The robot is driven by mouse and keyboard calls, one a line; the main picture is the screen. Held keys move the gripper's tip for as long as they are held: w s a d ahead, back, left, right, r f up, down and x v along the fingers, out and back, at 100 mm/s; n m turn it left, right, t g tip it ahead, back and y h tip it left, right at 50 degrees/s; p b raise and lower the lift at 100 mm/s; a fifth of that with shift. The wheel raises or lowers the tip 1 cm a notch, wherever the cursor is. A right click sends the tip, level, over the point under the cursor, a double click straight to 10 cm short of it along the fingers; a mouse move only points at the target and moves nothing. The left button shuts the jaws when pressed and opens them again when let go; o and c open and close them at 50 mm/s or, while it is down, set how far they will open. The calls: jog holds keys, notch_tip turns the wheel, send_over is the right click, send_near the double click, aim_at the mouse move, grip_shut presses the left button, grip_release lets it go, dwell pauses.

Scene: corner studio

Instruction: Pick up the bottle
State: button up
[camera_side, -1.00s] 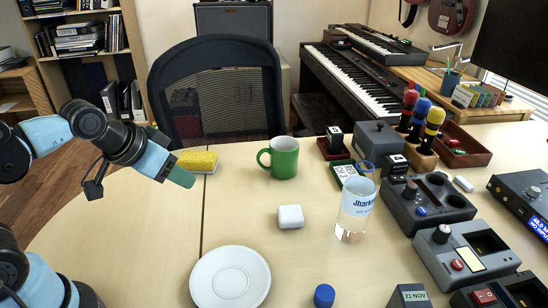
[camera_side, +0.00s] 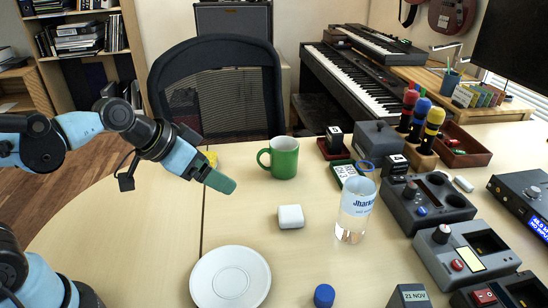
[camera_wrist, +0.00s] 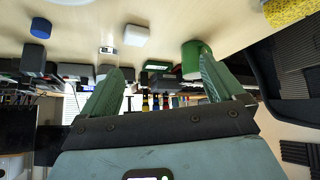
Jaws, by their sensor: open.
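A green mug (camera_side: 284,158), a white block (camera_side: 290,217) and a white saucer (camera_side: 205,268) are on the table (camera_side: 150,225). A blue cap (camera_side: 324,296) is near the front. Several grey devices (camera_side: 428,203) stand close right of the bottle. A yellow sponge (camera_wrist: 288,11) is behind my gripper.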

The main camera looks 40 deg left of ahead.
aim_at(357, 200)
jog(key=w+d+f+m+h, duration=0.2)
jog(key=w+d, duration=0.3)
jog(key=d, duration=0.2)
jog(key=w+d+f+m+h, duration=0.2)
jog(key=w+d+m+h, duration=0.1)
jog(key=w+d, duration=0.3)
jog(key=w+d+f+m+t+h, duration=0.1)
jog(key=w+d, duration=0.4)
jog(key=d, duration=0.5)
jog(key=shift+w+d+f+m+h, duration=0.15)
jog(key=shift+f+m+h, duration=0.3)
jog(key=shift+f+h, duration=0.05)
jog(key=shift+w+d+f+m+h, duration=0.1)
jog(key=shift+w+f+m+h, duration=0.05)
jog(key=shift+f+m+h, duration=0.35)
jog(key=shift+c, duration=0.3)
jog(key=shift+r, duration=0.1)
jog(key=c, duration=1.2)
